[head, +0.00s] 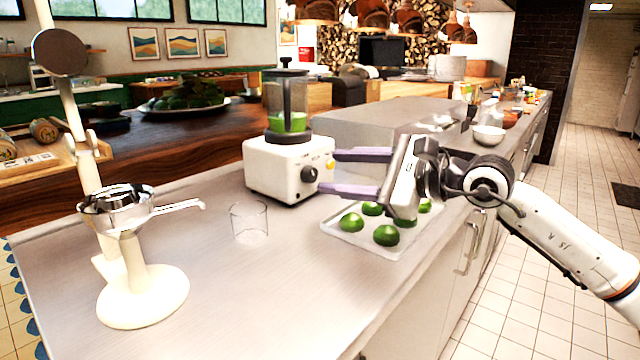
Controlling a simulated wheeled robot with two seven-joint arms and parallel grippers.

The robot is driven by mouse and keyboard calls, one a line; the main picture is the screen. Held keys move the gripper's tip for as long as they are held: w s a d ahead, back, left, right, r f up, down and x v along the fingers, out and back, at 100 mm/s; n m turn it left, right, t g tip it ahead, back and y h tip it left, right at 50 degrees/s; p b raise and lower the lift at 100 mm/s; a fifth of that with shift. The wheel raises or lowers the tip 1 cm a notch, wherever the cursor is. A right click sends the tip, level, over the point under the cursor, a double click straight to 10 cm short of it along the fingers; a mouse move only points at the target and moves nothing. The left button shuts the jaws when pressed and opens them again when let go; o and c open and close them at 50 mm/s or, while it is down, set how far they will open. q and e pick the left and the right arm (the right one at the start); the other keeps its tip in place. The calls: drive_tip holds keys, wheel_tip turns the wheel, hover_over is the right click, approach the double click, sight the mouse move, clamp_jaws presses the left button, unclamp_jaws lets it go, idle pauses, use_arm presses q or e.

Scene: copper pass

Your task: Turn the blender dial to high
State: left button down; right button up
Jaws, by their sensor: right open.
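The blender (270,169) stands on the steel counter, with a white base and a clear jar holding something green. Its black dial (309,174) is on the front face, toward the right. My right gripper (341,172) is open, its two purple fingers pointing left at the blender. The fingertips appear close to the dial, one above and one below its height in the picture. I cannot tell whether they touch the base. The dial's setting is too small to read. My left gripper is not in view.
A tray (345,236) of green halves lies below my right gripper. A clear glass (249,222) stands in front of the blender. A white stand with a metal strainer (118,207) is at the left. A steel box (375,125) is behind. The counter's front is clear.

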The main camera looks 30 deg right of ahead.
sight(314, 175)
drive_tip(key=d, duration=0.1)
drive_tip(key=d+f+h, duration=0.1)
drive_tip(key=h, duration=0.1)
drive_tip(key=shift+w+d+f+n, duration=0.25)
drive_tip(key=shift+d+f+n, duration=0.1)
drive_tip(key=shift+d+n, duration=0.05)
drive_tip(key=shift+w+d+f+h, duration=0.1)
drive_tip(key=shift+w+d+h, duration=0.1)
drive_tip(key=shift+d+h, duration=0.3)
drive_tip(key=p+x, duration=0.1)
drive_tip(key=x, duration=0.9)
drive_tip(key=shift+p, duration=0.4)
drive_tip(key=c, duration=1)
